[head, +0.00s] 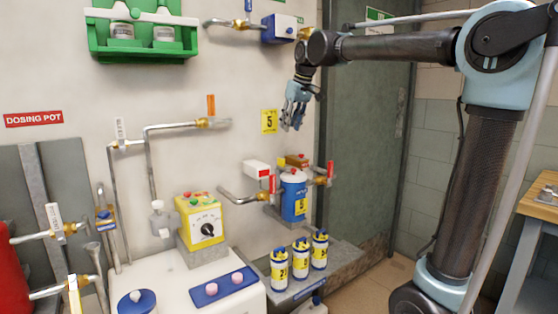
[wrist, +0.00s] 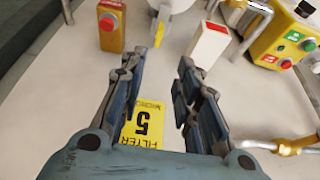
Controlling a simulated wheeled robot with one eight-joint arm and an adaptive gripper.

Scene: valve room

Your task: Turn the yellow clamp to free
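A small yellow strip (wrist: 160,32) shows in the wrist view in front of a pale rounded body; it may be the clamp, but I cannot tell for sure. In the head view a blue filter housing (head: 294,196) with a yellow label 5 stands upright by the wall. No clamp shows clearly on it there. My gripper (head: 292,127) hangs fingers down, above the housing and apart from it. In the wrist view my gripper (wrist: 158,68) is open, its fingers spread with nothing between them; the wall sign behind shows in the gap.
Yellow-labelled canisters (head: 300,254) stand in front. A yellow control box (head: 200,218) is at left. The wall around the yellow sign (head: 269,121) is clear.

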